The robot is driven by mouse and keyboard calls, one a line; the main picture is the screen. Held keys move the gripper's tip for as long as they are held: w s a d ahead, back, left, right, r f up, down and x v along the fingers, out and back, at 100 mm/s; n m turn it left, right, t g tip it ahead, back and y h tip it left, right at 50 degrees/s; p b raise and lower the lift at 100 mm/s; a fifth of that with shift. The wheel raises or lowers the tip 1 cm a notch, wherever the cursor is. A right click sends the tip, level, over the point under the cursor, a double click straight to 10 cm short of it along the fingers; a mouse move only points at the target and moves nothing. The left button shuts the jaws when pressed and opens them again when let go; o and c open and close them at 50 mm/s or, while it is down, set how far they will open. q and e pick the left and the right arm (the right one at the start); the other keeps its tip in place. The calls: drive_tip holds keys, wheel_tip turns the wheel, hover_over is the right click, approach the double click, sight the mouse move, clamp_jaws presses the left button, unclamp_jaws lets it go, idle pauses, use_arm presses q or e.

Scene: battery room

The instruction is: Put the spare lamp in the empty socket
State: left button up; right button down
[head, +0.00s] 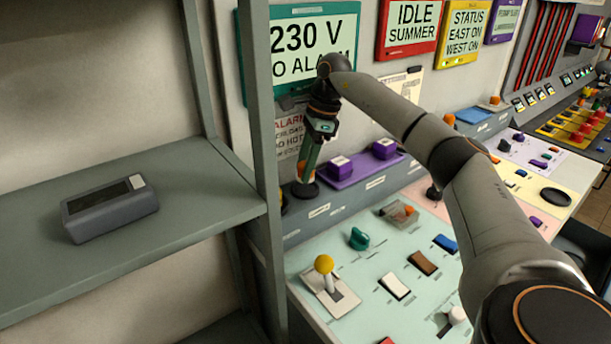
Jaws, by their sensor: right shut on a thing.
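My right gripper (309,163) reaches down in front of the wall, at the back left of the control desk. It is shut on a small orange thing (303,172), which looks like the lamp; the fingers hide part of it. Directly below the fingertips is a dark round piece (305,189) on the grey ledge, which may be the socket. I cannot tell whether the lamp is touching it or in it. Similar orange lamps stand farther right on the ledge, one near the blue block (473,115). My left gripper is not in view.
A grey shelf (190,185) with a dark grey device (110,208) stands at left; its upright post (262,130) is close to my right gripper. Purple button boxes (362,168) sit just right of the gripper. A yellow-knobbed lever (324,264) rises from the green panel.

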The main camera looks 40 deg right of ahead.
drive_tip(key=shift+f, duration=1.5)
drive_tip(key=shift+f, duration=0.1)
drive_tip(key=shift+c, duration=1.8)
unclamp_jaws()
drive_tip(key=shift+s, duration=0.1)
drive_tip(key=p+v, duration=0.6)
drive_tip(key=v, duration=0.1)
drive_tip(key=shift+a, duration=0.1)
drive_tip(key=shift+v, duration=2.65)
